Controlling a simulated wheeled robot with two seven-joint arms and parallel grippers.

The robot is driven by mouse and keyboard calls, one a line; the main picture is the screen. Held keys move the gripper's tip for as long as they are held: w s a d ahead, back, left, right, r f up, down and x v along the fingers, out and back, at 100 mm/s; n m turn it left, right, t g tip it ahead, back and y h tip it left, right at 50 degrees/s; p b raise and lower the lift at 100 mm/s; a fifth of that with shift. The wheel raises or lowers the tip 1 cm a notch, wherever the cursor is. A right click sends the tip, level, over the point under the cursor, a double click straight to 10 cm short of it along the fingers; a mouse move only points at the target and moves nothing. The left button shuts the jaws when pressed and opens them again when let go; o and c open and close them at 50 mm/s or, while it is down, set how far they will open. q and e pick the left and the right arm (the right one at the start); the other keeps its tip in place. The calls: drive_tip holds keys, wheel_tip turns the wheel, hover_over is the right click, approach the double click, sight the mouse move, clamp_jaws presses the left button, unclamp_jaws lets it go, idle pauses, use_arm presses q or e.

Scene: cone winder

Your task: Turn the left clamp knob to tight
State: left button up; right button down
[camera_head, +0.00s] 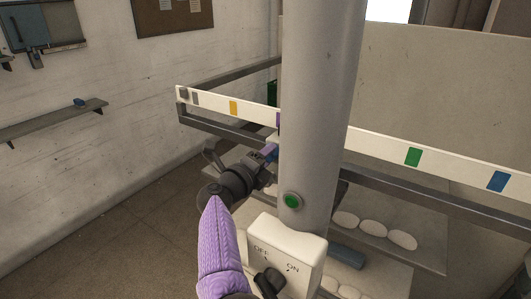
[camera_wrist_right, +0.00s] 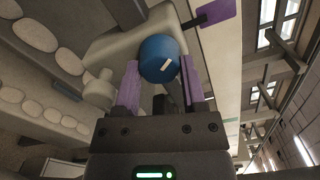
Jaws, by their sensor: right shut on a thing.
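In the right wrist view a round blue knob (camera_wrist_right: 158,60) with a short white mark on its face sits between the two purple fingers of my right gripper (camera_wrist_right: 160,78). The fingers are shut on its sides. The knob is on a pale clamp body (camera_wrist_right: 118,45) beside the white rail. The head view shows my right gripper (camera_head: 268,156) at the rail, just left of the grey column; the knob cannot be made out there. I cannot tell from the frames which mark means tight. My left gripper is not in view.
The thick grey column (camera_head: 318,110) with a green button (camera_head: 291,201) stands right of my gripper. A white OFF/ON switch box (camera_head: 287,250) is below. The white rail (camera_head: 385,148) bears coloured marks. Several pale rounded pieces (camera_head: 373,228) lie on a lower shelf.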

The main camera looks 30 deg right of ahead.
drive_tip(key=shift+n, duration=0.4)
drive_tip(key=shift+c, duration=0.8)
unclamp_jaws()
